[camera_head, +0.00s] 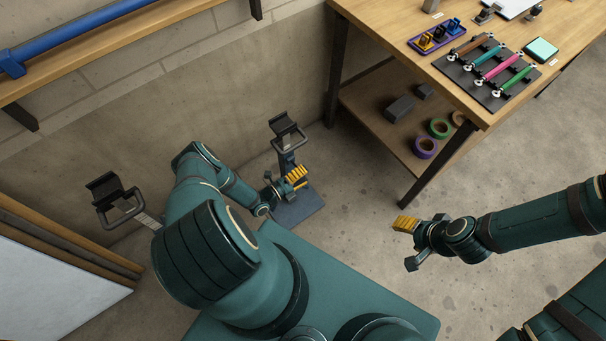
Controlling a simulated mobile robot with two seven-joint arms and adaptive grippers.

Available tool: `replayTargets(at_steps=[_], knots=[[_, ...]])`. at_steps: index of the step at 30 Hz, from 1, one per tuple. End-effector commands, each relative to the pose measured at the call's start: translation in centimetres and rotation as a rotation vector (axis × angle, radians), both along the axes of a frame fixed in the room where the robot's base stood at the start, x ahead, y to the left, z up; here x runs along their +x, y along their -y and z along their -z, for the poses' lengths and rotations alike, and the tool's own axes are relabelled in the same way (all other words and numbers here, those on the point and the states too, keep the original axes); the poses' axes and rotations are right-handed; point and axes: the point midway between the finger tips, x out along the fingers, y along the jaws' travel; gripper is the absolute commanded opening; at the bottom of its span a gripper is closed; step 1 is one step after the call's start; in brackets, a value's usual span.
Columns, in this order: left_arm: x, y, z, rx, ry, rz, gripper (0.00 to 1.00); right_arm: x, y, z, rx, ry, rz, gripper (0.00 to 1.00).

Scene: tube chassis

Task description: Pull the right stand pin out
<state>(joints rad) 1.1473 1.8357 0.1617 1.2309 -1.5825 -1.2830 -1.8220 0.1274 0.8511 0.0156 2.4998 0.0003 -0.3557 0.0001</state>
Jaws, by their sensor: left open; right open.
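The right stand has a dark cradle with a looped handle (290,140) on top, a post below it and a flat grey-blue base plate (300,210) on the floor by the wall. My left gripper (298,177) is open beside the post of this stand, its yellow fingers close to it. I cannot make out the stand pin; my gripper and wrist cover part of the post. My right gripper (406,224) is open and empty over bare floor, apart from the stand. The left stand (118,203) shows at the left, its lower part hidden by my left arm.
A wooden workbench (465,85) stands at the upper right, with coloured tools on a dark mat (485,70). Its lower shelf holds tape rolls (425,148) and dark blocks. A blue tube (90,35) lies on a wall shelf. Floor between stand and bench is clear.

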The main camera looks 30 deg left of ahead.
Motion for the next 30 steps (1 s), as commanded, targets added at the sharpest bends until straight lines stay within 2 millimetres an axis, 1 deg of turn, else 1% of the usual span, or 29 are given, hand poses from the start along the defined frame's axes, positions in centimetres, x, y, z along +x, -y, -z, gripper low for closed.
replayTargets(at_steps=[2,5,8,15,18,21,24,30], knots=[[-0.2,-0.1,0.0,0.001,0.0,-0.001,0.58,0.0,0.0,0.0,0.0,0.0,0.0,0.58],[-1.0,-0.5,0.0,0.001,-0.001,-0.001,0.58,0.0,0.0,0.0,0.0,0.0,0.0,0.58],[-2.6,-1.2,0.0,0.001,-0.002,-0.002,0.58,0.0,0.0,0.0,0.0,0.0,0.0,0.58],[-7.2,-3.0,0.1,0.001,-0.003,-0.001,0.58,0.0,0.0,0.0,0.0,0.0,0.0,0.58],[-8.8,-3.6,0.0,0.0,-0.002,0.0,0.58,0.0,0.0,0.0,0.0,0.0,0.0,0.58],[-10.0,-4.1,0.0,0.0,-0.001,0.0,0.58,0.0,0.0,0.0,0.0,0.0,0.0,0.58],[-10.7,-4.4,0.0,0.0,-0.001,0.0,0.58,0.0,0.0,0.0,0.0,0.0,0.0,0.58],[-11.1,-4.6,0.0,0.0,0.001,0.001,0.58,0.0,0.0,0.0,0.0,0.0,0.0,0.58]])
